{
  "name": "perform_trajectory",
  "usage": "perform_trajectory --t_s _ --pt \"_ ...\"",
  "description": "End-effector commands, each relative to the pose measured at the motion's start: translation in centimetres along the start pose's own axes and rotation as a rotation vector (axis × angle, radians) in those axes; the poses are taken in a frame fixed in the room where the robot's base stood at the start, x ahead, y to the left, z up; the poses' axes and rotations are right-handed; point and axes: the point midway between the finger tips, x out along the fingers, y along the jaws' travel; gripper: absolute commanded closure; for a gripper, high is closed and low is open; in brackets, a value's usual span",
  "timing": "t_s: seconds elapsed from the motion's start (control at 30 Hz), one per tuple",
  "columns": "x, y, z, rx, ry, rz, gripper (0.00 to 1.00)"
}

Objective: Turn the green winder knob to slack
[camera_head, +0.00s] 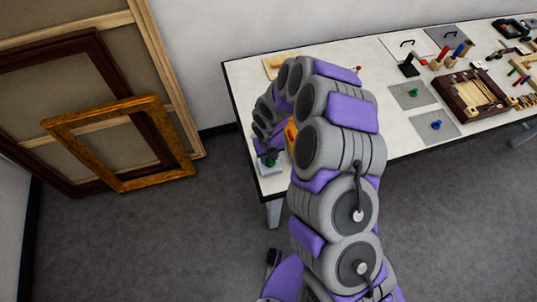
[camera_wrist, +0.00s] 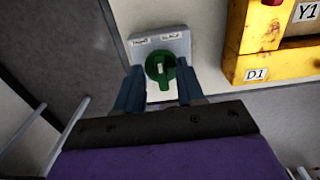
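The green winder knob (camera_wrist: 160,70) sits on a small pale plate (camera_wrist: 177,42) with two small labels along its top edge; the right one seems to read "SLACK". A pale bar on the knob's face stands about upright in the wrist view. My gripper (camera_wrist: 158,76) has its two blue-grey fingers apart, one at each side of the knob's lower half. I cannot tell whether they touch it. In the head view the green knob (camera_head: 270,162) shows small at the table's near left corner, below my gripper (camera_head: 267,152), which my arm partly hides.
A yellow box (camera_wrist: 255,45) marked D1 and Y1 stands close right of the plate in the wrist view. The white table (camera_head: 408,135) holds tools, a wooden frame and green and blue knobs on grey plates farther right. Large picture frames (camera_head: 115,135) lean at left.

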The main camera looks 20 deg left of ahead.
Motion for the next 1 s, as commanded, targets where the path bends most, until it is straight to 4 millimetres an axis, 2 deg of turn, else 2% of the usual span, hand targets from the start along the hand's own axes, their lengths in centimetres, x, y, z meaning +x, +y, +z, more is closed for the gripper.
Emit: perform_trajectory --t_s 0.2,0.37,0.47,1.0 --pt "-0.2 -0.1 -0.1 0.001 0.001 0.001 0.62" --pt "-1.6 0.0 0.0 0.001 -0.002 0.002 0.62" --pt "-3.2 0.0 0.0 0.001 -0.001 0.001 0.62" --pt "-14.1 0.2 0.3 0.0 -0.003 0.001 0.62"
